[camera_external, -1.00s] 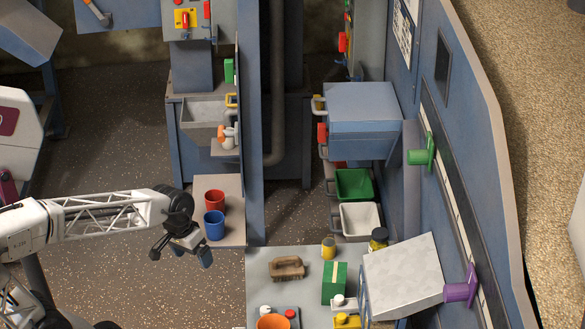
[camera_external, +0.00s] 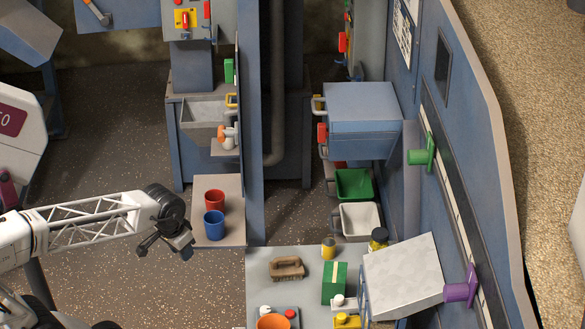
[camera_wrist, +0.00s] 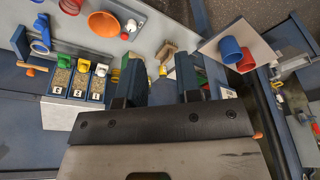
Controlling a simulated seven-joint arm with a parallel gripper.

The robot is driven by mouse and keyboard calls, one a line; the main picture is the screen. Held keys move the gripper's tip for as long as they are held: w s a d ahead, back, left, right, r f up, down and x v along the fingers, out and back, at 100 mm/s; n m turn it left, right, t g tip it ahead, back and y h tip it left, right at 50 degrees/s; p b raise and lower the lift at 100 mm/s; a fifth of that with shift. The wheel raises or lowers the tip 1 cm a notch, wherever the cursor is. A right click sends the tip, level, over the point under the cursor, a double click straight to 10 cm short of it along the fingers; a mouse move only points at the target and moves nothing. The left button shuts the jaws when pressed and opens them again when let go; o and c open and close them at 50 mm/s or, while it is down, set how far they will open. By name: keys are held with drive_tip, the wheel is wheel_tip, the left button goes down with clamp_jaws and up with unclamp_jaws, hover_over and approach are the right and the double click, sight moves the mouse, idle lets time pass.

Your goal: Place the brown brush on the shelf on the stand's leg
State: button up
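The brown brush (camera_external: 287,268) lies on the grey worktop (camera_external: 262,290), bristles down. In the wrist view a small brown shape (camera_wrist: 166,48) beyond the fingers looks like the brush, partly hidden. The shelf on the stand's leg (camera_external: 228,238) is a small pale board holding a red cup (camera_external: 215,199) and a blue cup (camera_external: 214,225). It also shows at the upper right of the wrist view (camera_wrist: 262,48). My gripper (camera_external: 166,249) is just left of the shelf, apart from the brush. In the wrist view its fingers (camera_wrist: 161,82) are apart with nothing between them.
Near the brush stand a green box (camera_external: 335,283), a yellow-lidded jar (camera_external: 328,249) and an orange bowl (camera_external: 272,323). A slanted grey metal box (camera_external: 402,277) is at the worktop's right. The shelf's front part is bare but narrow.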

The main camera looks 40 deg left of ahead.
drive_tip(key=w+a+f+m+t+y, duration=0.1)
drive_tip(key=w+a+f, duration=0.1)
drive_tip(key=w, duration=0.4)
drive_tip(key=w+a+f+t+y, duration=0.1)
drive_tip(key=w+a+f, duration=0.1)
drive_tip(key=w, duration=0.3)
drive_tip(key=m+t+h, duration=0.3)
drive_tip(key=m+t, duration=0.1)
drive_tip(key=m, duration=0.1)
hover_over(283, 259)
drive_tip(key=s+a, duration=0.6)
drive_tip(key=s, duration=0.1)
wheel_tip(283, 259, down, 12)
drive_tip(key=w+d+f+m+h, duration=0.2)
drive_tip(key=d+f+h, duration=0.1)
drive_tip(key=f, duration=0.4)
drive_tip(key=shift+w+d+m+g, duration=0.3)
drive_tip(key=shift+w+m, duration=0.1)
drive_tip(key=shift+f, duration=0.15)
drive_tip(key=shift+x, duration=1.2)
drive_tip(key=shift+w, duration=0.1)
